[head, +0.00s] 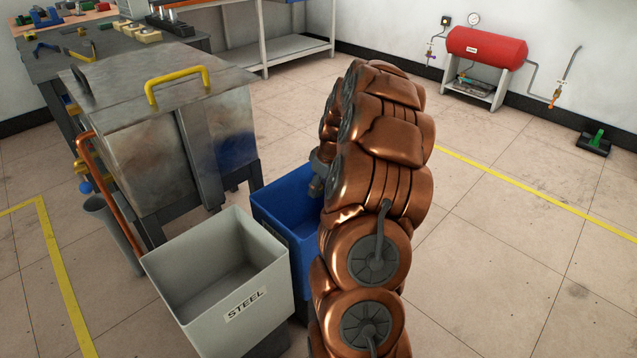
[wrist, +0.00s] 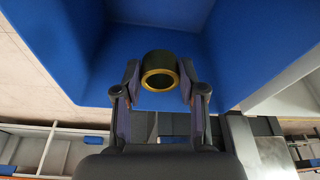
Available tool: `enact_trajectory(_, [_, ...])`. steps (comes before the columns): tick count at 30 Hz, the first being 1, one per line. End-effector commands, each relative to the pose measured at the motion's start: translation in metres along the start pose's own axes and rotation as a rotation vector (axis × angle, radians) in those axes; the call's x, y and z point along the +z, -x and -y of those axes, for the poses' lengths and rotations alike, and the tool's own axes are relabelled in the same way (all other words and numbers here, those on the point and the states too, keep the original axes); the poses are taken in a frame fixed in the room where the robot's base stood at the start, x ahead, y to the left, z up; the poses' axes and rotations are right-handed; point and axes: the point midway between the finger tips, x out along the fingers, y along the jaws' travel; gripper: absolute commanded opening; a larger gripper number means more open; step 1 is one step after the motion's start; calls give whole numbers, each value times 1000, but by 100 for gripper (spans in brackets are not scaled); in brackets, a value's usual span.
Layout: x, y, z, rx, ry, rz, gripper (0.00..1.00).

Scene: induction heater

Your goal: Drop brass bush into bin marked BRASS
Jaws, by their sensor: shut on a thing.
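The brass bush (wrist: 160,81) is a short ring with a shiny gold rim and a dark bore. It shows in the wrist view between the fingertips of my gripper (wrist: 160,90), which is shut on it. The blue bin (wrist: 75,45) fills the upper part of the wrist view, around and behind the bush. In the head view the blue bin (head: 270,195) stands right of the grey bin, partly hidden by my arm. No BRASS label is visible on it. My arm hides the fingertips and the bush in the head view.
A grey bin (head: 235,307) marked STEEL stands beside the blue bin at front left. A metal tank (head: 150,135) with a yellow-handled lid (head: 165,85) stands behind the bins. A workbench (head: 75,60) is at upper left.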

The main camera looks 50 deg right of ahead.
Motion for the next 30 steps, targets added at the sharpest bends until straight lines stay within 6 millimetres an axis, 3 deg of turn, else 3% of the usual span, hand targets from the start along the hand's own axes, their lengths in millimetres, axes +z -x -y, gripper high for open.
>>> enact_trajectory(5, [0,0,0,0,0,0,0])
enact_trajectory(6, [0,0,0,0,0,0,43])
enact_trajectory(13, [0,0,0,0,0,0,67])
enact_trajectory(23, [0,1,0,0,0,0,70])
enact_trajectory(30, [-1,24,-1,3,1,-2,70])
